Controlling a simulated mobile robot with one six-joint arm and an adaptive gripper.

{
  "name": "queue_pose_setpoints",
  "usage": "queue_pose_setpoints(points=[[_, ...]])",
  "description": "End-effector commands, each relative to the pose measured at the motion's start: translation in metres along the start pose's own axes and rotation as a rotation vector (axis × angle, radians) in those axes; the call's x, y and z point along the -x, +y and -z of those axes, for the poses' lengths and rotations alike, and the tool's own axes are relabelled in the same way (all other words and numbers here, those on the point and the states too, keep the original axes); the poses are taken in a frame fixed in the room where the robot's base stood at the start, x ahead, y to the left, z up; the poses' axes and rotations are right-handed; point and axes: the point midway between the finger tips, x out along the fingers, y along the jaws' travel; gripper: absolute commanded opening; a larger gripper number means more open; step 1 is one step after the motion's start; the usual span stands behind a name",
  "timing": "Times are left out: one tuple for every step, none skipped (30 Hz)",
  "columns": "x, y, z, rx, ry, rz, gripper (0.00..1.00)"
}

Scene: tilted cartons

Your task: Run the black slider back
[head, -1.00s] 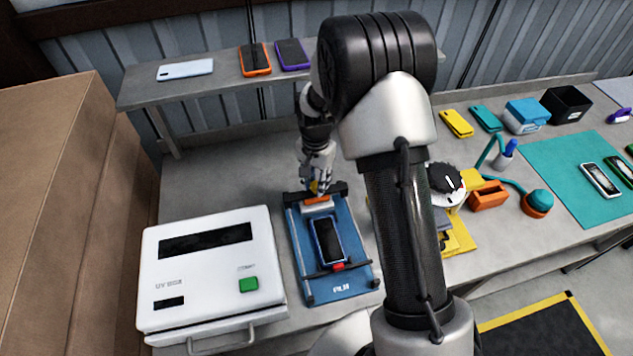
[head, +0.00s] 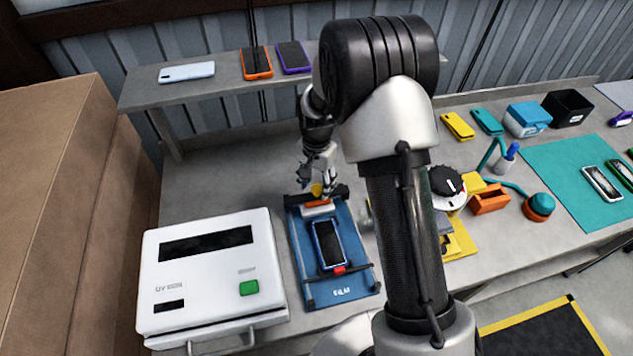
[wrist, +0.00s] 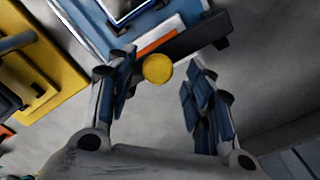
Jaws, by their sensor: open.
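The black slider (head: 335,193) is a dark bar across the far end of the blue film station (head: 345,305). It carries a round yellow knob (head: 316,189), and an orange and white strip lies just in front of it. The bar (wrist: 205,37) and knob (wrist: 157,68) also show in the wrist view. My gripper (head: 318,179) is open just above and behind the knob. In the wrist view the knob appears between the spread fingers of my gripper (wrist: 162,70), with gaps on both sides. A blue-framed phone (head: 328,245) lies on the station.
A white UV box (head: 215,285) stands left of the station. A yellow base (head: 459,240) with a black dial (head: 446,181) is to the right, partly behind my arm. A shelf (head: 215,86) with phones runs behind. Bare table lies left of and behind the slider.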

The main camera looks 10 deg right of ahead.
Motion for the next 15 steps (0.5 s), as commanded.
queue_pose_setpoints(points=[[0.005,-0.001,0.001,0.000,0.002,0.002,0.48],[0.008,-0.001,0.001,0.000,0.003,0.003,0.48],[0.014,-0.001,0.001,0.000,0.004,0.004,0.48],[0.019,-0.001,0.001,0.000,0.003,0.003,0.48],[0.024,-0.001,0.001,0.000,0.004,0.004,0.48],[0.033,-0.001,0.001,0.000,0.005,0.005,0.48],[0.040,-0.001,0.001,0.000,0.005,0.005,0.48],[0.046,-0.001,0.001,0.000,0.005,0.005,0.48],[0.055,-0.001,0.001,0.000,0.005,0.005,0.48],[0.062,-0.001,0.001,0.000,0.005,0.005,0.48],[0.069,-0.001,0.001,0.000,0.005,0.005,0.48],[0.076,-0.001,0.001,0.000,0.004,0.004,0.48],[0.082,-0.001,0.001,0.000,0.005,0.005,0.48],[0.088,-0.001,0.001,0.000,0.005,0.005,0.48],[0.095,-0.001,0.001,0.000,0.004,0.004,0.48]])
